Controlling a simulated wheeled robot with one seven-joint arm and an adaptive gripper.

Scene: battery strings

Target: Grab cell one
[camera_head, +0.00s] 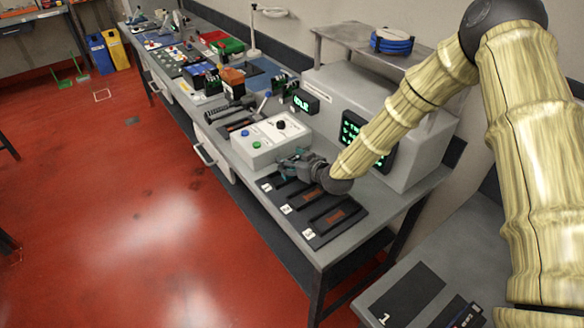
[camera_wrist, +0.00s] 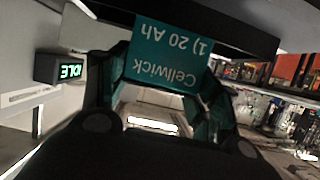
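Cell one (camera_wrist: 168,55) is a dark block with a teal label reading "Cellwick 1) 20 Ah", upside down in the wrist view. My gripper (camera_wrist: 165,95) has its two fingers on either side of that label. I cannot tell whether they press on the cell or only stand around it. In the head view my gripper (camera_head: 292,166) is low over the far end of a dark slotted plate (camera_head: 316,240) with number tags. The gripper and wrist hide much of that end, so the cell's seat is unclear.
A white box with coloured buttons (camera_head: 272,141) stands just behind the gripper. A grey cabinet with a green-text screen (camera_head: 412,150) is to the right. An "IDLE" display (camera_head: 306,102) stands behind. The lower-right grey surface (camera_head: 470,235) bears a dark pad marked 1 (camera_head: 408,292).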

